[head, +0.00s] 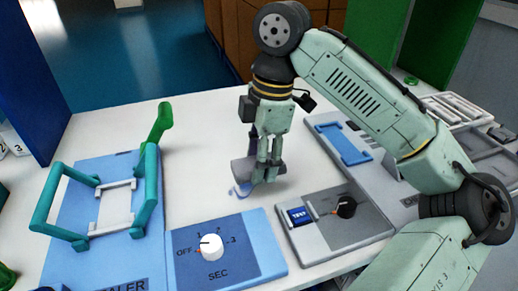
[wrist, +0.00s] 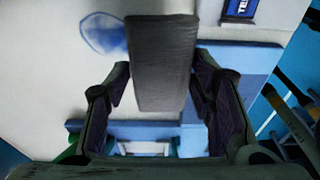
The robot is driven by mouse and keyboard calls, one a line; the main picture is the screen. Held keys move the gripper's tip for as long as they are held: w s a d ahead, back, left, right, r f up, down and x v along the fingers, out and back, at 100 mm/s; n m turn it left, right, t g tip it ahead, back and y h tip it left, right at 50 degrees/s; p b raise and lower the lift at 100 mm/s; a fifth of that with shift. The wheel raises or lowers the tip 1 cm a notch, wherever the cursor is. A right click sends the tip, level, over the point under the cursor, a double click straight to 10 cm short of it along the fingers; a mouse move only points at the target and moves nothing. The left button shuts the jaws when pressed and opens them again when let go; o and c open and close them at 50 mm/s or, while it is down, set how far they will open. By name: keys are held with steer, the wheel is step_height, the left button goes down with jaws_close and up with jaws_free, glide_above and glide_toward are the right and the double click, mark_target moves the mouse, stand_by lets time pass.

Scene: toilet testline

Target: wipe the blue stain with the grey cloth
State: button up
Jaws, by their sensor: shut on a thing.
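The grey cloth (wrist: 163,60) is a dark grey block-like piece between my gripper's fingers in the wrist view. In the head view the cloth (head: 241,171) shows at the fingertips, low over the white table. My gripper (head: 266,172) points down and is shut on the cloth; its fingers (wrist: 160,85) flank it in the wrist view. The blue stain (head: 241,189) is a small blue patch on the white table, just in front of the cloth and partly hidden by it. In the wrist view the stain (wrist: 103,33) is a pale blue oval left of the cloth. I cannot tell whether the cloth touches the table.
A blue timer box with a white knob (head: 212,247) stands in front of the stain. A grey box with a black knob (head: 346,207) is to the right. A teal-handled sealer (head: 97,215) is at left. The white table (head: 200,140) behind is clear.

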steer(key=b, duration=0.6)
glide_above(256, 196)
steer(key=shift+d+f, duration=0.2)
steer(key=shift+f, duration=1.2)
steer(key=shift+d+f, duration=0.15)
steer(key=shift+f, duration=1.25)
steer(key=shift+f, duration=0.95)
